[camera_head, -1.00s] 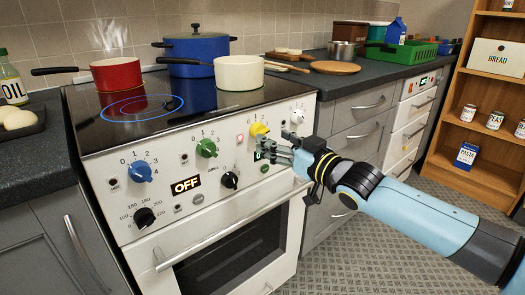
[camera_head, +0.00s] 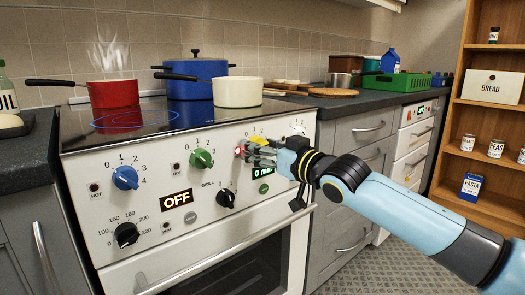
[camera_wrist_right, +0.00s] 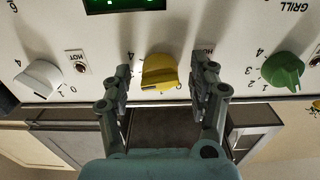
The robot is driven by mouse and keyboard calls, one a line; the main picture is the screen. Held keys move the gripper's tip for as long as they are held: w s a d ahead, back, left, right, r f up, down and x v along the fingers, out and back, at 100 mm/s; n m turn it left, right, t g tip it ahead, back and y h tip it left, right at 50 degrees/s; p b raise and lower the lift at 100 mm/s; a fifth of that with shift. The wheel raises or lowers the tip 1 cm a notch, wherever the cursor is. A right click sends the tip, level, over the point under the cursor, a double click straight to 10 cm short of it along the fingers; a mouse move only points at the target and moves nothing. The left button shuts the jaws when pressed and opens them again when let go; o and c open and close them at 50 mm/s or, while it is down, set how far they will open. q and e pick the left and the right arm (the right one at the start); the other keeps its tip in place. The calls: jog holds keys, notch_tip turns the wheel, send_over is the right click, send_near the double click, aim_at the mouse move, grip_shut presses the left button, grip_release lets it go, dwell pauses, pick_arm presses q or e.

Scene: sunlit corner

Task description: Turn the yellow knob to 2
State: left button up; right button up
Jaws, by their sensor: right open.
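The yellow knob (camera_head: 258,141) is on the white front panel of the stove, right of the green knob. In the head view its lower part is hidden behind my right gripper (camera_head: 262,153). In the right wrist view the yellow knob (camera_wrist_right: 159,72) sits between the two spread fingers of my right gripper (camera_wrist_right: 164,78), with a gap on each side. The fingers are open and do not appear to touch it. Some digits of its scale are covered, and I cannot tell its setting. My left gripper is not in view.
Close by are the green knob (camera_head: 201,158), the blue knob (camera_head: 125,177) and a white knob (camera_wrist_right: 40,78). A display reads OFF (camera_head: 176,199). A red pot (camera_head: 113,93), a blue pot (camera_head: 197,80) and a cream pot (camera_head: 238,92) stand on the cooktop.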

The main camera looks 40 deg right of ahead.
jog(key=c, duration=1.1)
jog(key=shift+c, duration=0.2)
jog(key=shift+n, duration=0.3)
jog(key=shift+f+n, duration=0.1)
jog(key=shift+n, duration=0.4)
jog(key=shift+n+b, duration=0.5)
jog(key=shift+n, duration=1.4)
jog(key=shift+d+n+b, duration=0.1)
jog(key=shift+n+b, duration=0.4)
jog(key=shift+n, duration=0.7)
